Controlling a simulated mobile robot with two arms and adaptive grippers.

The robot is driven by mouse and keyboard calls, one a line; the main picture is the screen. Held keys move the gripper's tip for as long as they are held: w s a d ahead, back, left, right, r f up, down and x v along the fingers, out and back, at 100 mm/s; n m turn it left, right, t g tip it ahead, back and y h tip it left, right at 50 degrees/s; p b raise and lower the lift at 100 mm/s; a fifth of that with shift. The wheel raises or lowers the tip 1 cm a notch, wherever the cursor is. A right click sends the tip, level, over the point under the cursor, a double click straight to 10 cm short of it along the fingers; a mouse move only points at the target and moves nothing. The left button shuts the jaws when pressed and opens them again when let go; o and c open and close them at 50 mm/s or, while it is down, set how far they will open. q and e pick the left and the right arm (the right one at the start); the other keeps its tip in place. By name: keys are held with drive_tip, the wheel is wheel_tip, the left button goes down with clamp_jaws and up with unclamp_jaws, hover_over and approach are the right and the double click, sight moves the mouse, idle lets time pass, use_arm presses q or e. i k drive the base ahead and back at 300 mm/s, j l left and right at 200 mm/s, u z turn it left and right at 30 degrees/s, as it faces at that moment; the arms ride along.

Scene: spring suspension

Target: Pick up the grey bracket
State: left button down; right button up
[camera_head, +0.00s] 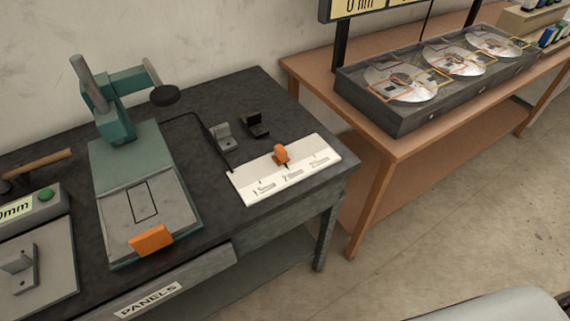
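A grey L-shaped bracket (222,137) stands on the dark workbench, between the teal press and a black bracket (256,125). Another grey L-shaped piece (20,268) sits on a grey plate (55,268) at the far left, partly cut off by the frame edge. Neither of my grippers is in view.
A teal press (122,125) with an orange block (151,240) at its front stands left of the bracket. A white scale board (248,186) with an orange slider (281,154) lies in front of it. A wooden table (385,148) on the right holds a dark case (400,120) with several discs.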

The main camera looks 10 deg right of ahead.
sight(23, 265)
drive_tip(key=u, duration=0.4)
drive_tip(key=i+j+u, duration=0.1)
drive_tip(key=u, duration=0.75)
drive_tip(key=i+j+u, duration=0.1)
drive_tip(key=u, duration=0.3)
drive_tip(key=l+z, duration=0.5)
drive_tip(key=i+j, duration=0.05)
